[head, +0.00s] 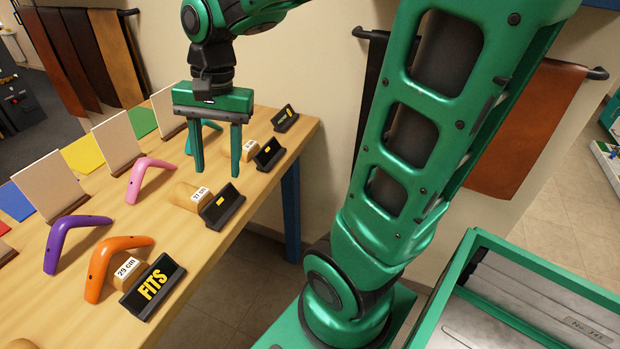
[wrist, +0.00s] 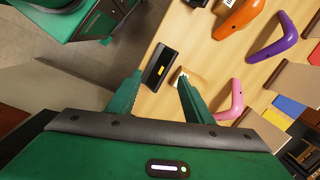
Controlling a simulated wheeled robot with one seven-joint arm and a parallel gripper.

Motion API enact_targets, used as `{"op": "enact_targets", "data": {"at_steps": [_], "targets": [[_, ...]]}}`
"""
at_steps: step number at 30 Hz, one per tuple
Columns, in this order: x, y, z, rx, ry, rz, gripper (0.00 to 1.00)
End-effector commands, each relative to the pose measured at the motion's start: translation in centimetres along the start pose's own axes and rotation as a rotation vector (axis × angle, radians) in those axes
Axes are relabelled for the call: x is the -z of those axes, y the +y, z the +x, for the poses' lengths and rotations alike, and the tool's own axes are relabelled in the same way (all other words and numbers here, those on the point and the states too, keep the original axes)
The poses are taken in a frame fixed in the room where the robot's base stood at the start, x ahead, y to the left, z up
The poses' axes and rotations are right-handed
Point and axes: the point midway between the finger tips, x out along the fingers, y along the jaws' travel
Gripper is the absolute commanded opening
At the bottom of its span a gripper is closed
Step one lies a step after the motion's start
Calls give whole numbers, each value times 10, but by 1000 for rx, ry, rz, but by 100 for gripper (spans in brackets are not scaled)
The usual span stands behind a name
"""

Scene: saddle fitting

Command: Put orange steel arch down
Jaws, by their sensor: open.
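The orange steel arch (head: 110,262) stands on the wooden table (head: 250,212) at the near left, beside the "29 cm" tag and the black "FITS" sign. It also shows at the top of the wrist view (wrist: 238,18). My gripper (head: 218,176) is open and empty, with its fingers pointing down. In the head view it hangs beyond the orange arch, near the farther signs. In the wrist view its fingers (wrist: 160,92) are spread, with part of a wooden form between them.
A purple arch (head: 62,240) and a pink arch (head: 140,180) stand nearby; a teal arch is partly hidden behind my gripper. Dark sign stands (head: 222,207) line the table's right edge. Upright pale boards (head: 48,185) stand at the left. Leather strips hang on the wall.

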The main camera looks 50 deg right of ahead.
Motion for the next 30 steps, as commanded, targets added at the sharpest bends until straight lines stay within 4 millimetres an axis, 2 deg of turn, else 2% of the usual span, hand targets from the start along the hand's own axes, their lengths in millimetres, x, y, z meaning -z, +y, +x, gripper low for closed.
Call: {"op": "enact_targets", "data": {"at_steps": [1,6,9,13,18,30], "targets": [[5,23,0,-9,19,-30,46],[16,101,6,-60,60,-172,46],[15,142,11,-89,67,-248,46],[11,179,17,-119,62,-323,46],[7,199,21,-135,55,-369,46],[7,200,21,-136,54,-375,46]]}}
